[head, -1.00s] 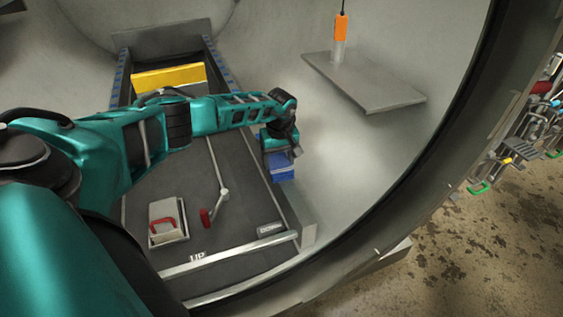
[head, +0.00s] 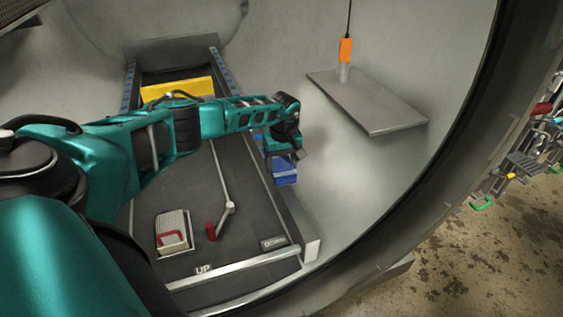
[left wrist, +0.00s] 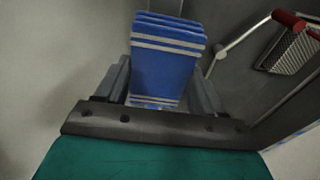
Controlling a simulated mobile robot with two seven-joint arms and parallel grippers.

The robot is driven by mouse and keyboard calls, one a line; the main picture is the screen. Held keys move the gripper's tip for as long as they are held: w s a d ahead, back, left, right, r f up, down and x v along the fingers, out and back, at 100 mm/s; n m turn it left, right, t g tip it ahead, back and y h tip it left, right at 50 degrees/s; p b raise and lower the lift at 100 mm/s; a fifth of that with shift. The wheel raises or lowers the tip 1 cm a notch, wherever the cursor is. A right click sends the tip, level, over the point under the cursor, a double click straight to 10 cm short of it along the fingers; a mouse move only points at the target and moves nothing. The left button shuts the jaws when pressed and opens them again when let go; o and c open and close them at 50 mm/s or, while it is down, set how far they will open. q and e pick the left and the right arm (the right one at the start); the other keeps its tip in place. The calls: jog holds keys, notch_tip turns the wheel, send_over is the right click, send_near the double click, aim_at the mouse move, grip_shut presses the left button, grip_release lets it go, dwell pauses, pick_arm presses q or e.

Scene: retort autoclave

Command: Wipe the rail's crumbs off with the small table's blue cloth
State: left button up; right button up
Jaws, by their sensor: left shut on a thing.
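My left gripper (head: 284,150) is shut on the folded blue cloth (head: 285,174), over the right rail (head: 290,222) of the dark track inside the round chamber. The cloth hangs below the fingers at the rail; I cannot tell whether it touches the rail. In the left wrist view, the striped blue cloth (left wrist: 166,62) stands between the two fingers (left wrist: 160,92). The gripper and cloth hide part of the rail, and I cannot make out crumbs on it. My right gripper is not in view.
A grey plate (head: 368,103) with an orange-handled item (head: 345,51) stands right of the rail. A yellow block (head: 178,89) lies farther back. The chamber rim (head: 470,130) curves at right.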

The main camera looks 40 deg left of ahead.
pick_arm(q)
jog(key=shift+r+p, duration=0.55)
jog(key=shift+r, duration=0.65)
jog(key=shift+r, duration=0.1)
jog(key=shift+r+p, duration=1.1)
jog(key=shift+r, duration=0.35)
jog(key=shift+f, duration=0.1)
jog(key=shift+d, duration=0.1)
